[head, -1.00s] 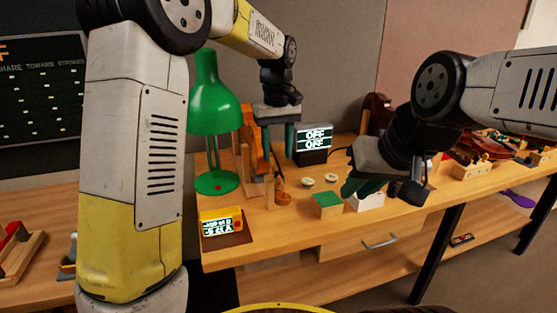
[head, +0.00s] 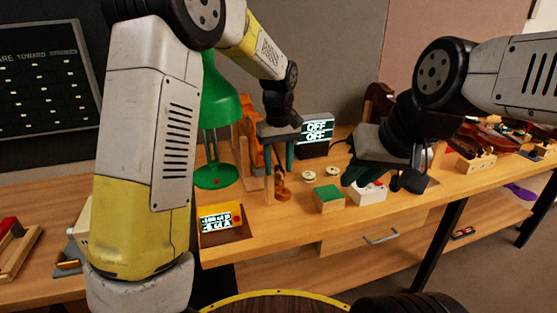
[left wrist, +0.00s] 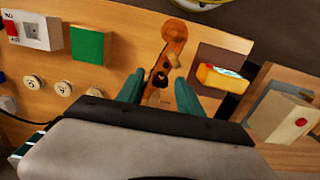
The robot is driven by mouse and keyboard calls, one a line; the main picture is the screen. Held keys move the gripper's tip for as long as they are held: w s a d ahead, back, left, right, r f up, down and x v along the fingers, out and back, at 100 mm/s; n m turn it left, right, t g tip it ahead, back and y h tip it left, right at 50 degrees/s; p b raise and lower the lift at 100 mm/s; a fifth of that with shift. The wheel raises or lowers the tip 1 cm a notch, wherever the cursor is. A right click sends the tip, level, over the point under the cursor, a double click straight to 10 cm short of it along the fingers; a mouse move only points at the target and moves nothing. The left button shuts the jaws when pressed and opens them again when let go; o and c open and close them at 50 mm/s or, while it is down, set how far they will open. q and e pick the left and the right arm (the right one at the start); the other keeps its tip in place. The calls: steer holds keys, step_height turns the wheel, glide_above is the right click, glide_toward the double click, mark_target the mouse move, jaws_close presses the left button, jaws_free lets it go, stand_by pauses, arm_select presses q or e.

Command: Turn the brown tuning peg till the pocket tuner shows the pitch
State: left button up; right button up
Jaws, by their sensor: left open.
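The violin scroll and pegbox (head: 282,190) stands upright on the bench, and in the left wrist view (left wrist: 174,40) it lies between my fingers. My left gripper (head: 279,170) is open just above the scroll, fingers apart on either side of the pegbox in the left wrist view (left wrist: 158,92). The yellow pocket tuner (head: 217,219) lies on a brown mat, its screen lit but too small to read. My right gripper (head: 358,176) hangs over the bench; its jaw opening is unclear.
A green lamp (head: 216,120) stands left of my left gripper. A display (head: 316,129) behind reads OFF twice. A green-topped block (head: 328,196) and a white box (head: 371,194) stand to the right, with two small round discs (head: 309,176) behind.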

arm_select(q)
jaws_close()
steer(key=shift+m, duration=0.3)
steer(key=m, duration=0.3)
steer(key=shift+m, duration=2)
jaws_free()
